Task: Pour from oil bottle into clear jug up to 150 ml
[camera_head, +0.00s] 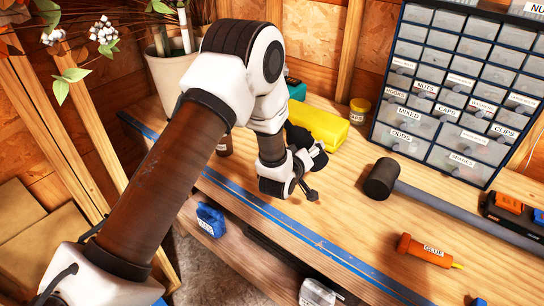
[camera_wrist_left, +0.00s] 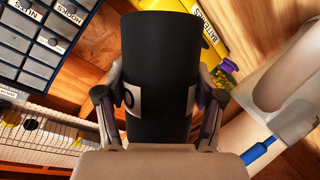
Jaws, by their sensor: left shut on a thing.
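My left gripper (camera_head: 301,172) is over the bench and shut on a black bottle, which I take to be the oil bottle. In the left wrist view, the black bottle (camera_wrist_left: 160,70) stands between the two fingers, with a pale label band partly hidden by them. In the head view only a dark part of the bottle (camera_head: 304,142) shows behind the gripper. How far it is tilted cannot be told. I cannot make out the clear jug in either view; my left arm hides part of the bench. My right gripper is not in view.
A yellow case (camera_head: 320,126) and a yellow-lidded jar (camera_head: 360,109) stand behind the gripper. A black-headed mallet (camera_head: 381,178) and an orange glue tube (camera_head: 424,250) lie to its right. The drawer cabinet (camera_head: 455,85) stands at the back.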

